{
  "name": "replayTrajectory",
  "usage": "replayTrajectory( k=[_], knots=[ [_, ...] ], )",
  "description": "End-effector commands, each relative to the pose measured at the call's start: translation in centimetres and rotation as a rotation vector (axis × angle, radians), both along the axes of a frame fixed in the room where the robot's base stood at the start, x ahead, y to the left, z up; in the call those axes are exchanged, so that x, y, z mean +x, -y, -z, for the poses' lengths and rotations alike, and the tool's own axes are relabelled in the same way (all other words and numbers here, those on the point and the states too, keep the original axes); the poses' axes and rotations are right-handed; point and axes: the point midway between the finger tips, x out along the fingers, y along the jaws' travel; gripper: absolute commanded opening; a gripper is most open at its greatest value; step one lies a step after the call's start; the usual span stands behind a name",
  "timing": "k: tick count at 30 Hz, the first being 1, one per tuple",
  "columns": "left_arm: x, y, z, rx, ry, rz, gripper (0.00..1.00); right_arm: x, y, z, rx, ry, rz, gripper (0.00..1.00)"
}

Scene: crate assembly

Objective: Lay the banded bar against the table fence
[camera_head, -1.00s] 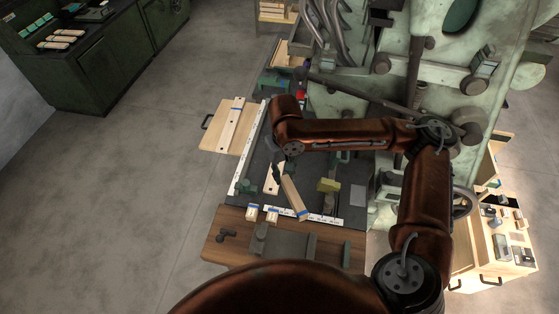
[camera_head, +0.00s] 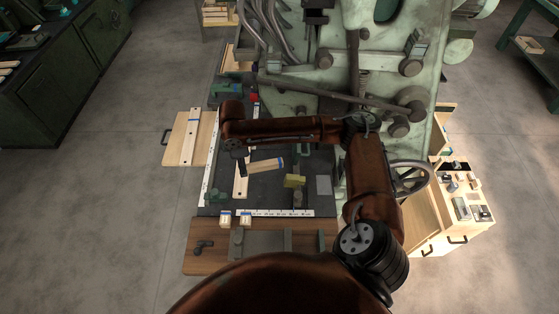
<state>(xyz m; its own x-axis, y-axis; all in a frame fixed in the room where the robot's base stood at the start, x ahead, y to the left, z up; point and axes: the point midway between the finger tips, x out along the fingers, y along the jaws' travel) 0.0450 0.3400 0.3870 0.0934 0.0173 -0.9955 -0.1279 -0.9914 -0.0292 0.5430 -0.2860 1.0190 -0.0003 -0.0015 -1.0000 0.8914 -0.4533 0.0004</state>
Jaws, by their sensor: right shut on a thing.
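The banded bar (camera_head: 268,165) is a pale wooden bar with a blue band near its right end. It lies nearly level across the picture, over the dark table top (camera_head: 268,193). My right gripper (camera_head: 243,166) is shut on its left end, under my brown arm. I cannot tell whether the bar touches the table. White marked strips run along the table's left edge (camera_head: 210,168) and front edge (camera_head: 280,212). The bar is apart from both, and I cannot tell which one is the fence. My left gripper is not in view.
Another pale strip (camera_head: 240,186) lies beside the gripper. Two blue-banded blocks (camera_head: 225,219) stand at the front strip. A yellow block (camera_head: 294,181) and grey plate (camera_head: 324,185) are to the right. A side board (camera_head: 180,149) holds a long bar. The green machine (camera_head: 300,95) stands behind.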

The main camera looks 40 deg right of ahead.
Motion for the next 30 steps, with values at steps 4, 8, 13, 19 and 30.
replayTrajectory(
  k=[4, 8, 13, 19, 30],
  knots=[
    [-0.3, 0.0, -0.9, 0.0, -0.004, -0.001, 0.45, 0.7, 2.6, 1.8, 0.001, -0.003, -0.222, 0.0],
    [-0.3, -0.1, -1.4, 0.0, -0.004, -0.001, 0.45, 1.1, 4.9, 3.6, 0.001, -0.005, -0.425, 0.0],
    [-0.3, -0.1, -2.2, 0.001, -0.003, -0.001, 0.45, 1.2, 8.3, 6.0, 0.001, -0.004, -0.691, 0.0],
    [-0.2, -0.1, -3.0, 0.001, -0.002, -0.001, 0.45, 0.7, 12.3, 8.8, 0.0, -0.004, -0.997, 0.0],
    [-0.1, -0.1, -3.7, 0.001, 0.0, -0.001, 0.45, -0.3, 16.5, 11.5, -0.001, 0.0, -1.323, 0.0]
  ],
)
